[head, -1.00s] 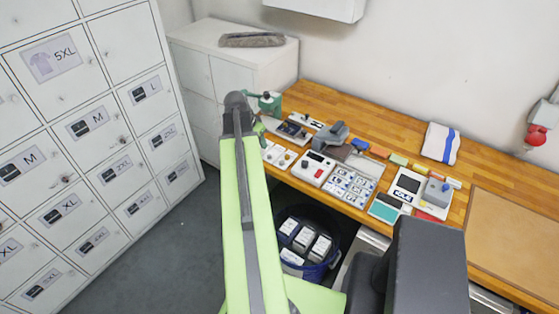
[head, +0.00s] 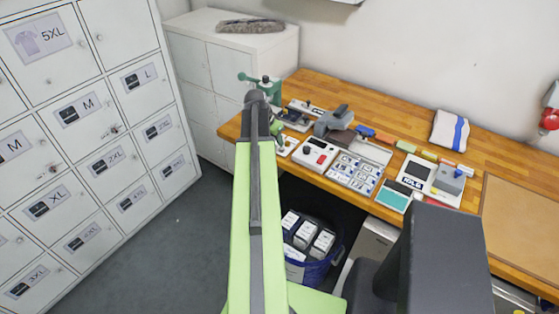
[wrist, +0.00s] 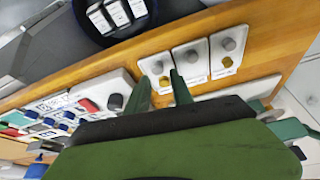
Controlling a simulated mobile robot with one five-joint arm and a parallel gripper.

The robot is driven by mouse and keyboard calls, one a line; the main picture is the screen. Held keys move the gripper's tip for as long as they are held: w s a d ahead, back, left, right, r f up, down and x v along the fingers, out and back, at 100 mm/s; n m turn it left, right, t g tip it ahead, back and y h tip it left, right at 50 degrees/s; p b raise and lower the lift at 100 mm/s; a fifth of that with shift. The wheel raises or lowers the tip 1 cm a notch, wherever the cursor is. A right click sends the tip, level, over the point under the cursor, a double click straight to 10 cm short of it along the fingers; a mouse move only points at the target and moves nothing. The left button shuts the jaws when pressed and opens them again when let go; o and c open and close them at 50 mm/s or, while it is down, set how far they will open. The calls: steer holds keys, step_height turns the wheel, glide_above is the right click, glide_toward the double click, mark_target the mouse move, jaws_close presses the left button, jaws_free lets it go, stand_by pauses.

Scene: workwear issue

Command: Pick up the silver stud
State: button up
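The silver studs are the left one (wrist: 158,68), the middle one (wrist: 192,56) and the right one (wrist: 228,44). I cannot tell which one the task means. My gripper (wrist: 160,88) is open, its two green fingers apart, with the tips around the near part of the left card; no grip on anything shows. In the head view my arm hides most of the cards; part of one card (head: 288,146) shows beside it.
A dark blue bin (head: 318,270) stands below. White lockers (head: 85,130) stand left.

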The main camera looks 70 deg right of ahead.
mark_target(280, 149)
steer(key=b+x, duration=0.5)
steer(key=shift+s+f, duration=0.1)
steer(key=shift+f, duration=0.05)
steer(key=shift+s+a+r, duration=0.1)
steer(key=shift+r, duration=0.15)
jaws_close()
